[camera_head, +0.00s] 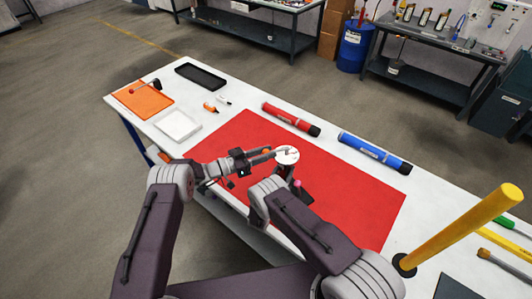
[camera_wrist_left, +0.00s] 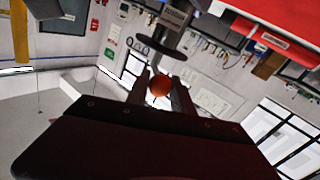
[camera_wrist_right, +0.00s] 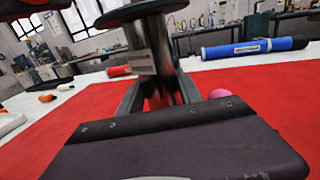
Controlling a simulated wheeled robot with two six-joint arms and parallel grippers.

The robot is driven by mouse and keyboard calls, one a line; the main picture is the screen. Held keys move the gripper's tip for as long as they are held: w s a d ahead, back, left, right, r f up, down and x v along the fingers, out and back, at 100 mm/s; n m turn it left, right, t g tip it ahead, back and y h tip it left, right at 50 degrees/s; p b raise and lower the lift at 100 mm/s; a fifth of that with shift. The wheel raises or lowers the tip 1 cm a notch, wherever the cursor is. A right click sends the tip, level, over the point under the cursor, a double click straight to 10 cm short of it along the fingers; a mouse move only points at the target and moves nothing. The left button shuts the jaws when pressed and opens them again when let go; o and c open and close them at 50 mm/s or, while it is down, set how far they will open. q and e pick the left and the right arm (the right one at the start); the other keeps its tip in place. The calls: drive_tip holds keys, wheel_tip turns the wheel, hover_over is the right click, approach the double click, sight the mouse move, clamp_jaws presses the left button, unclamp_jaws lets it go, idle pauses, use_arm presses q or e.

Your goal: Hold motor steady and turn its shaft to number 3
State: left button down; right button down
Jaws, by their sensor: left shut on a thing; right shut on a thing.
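The motor (camera_wrist_right: 148,45) stands upright, with a white round dial (camera_head: 287,154) on top; its numbers are too small to read. My right gripper (camera_wrist_right: 160,92) is shut around the motor's lower body; in the head view my right arm partly hides it. My left gripper (camera_head: 270,153) is at the dial's left edge, shut on an orange knob (camera_wrist_left: 159,86), which seems to belong to the shaft's handle. In the left wrist view the motor (camera_wrist_left: 175,18) shows above the fingers. Which number the shaft points to cannot be told.
A red mat (camera_head: 350,195) covers the table's middle. A red tube (camera_head: 290,118) and a blue tube (camera_head: 374,152) lie behind it. A white tray (camera_head: 178,126), an orange tray (camera_head: 143,100) and a black tray (camera_head: 201,76) are at left. A yellow post (camera_head: 460,229) rises at right.

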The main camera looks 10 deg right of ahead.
idle(0.5)
use_arm(q)
drive_tip(key=shift+w+m+g, duration=0.6)
drive_tip(key=shift+m+g, duration=0.1)
drive_tip(key=shift+g, duration=0.4)
drive_tip(key=c, duration=1.1)
unclamp_jaws()
drive_tip(key=s+a, duration=0.1)
drive_tip(key=a, duration=1.1)
drive_tip(key=shift+s, duration=0.25)
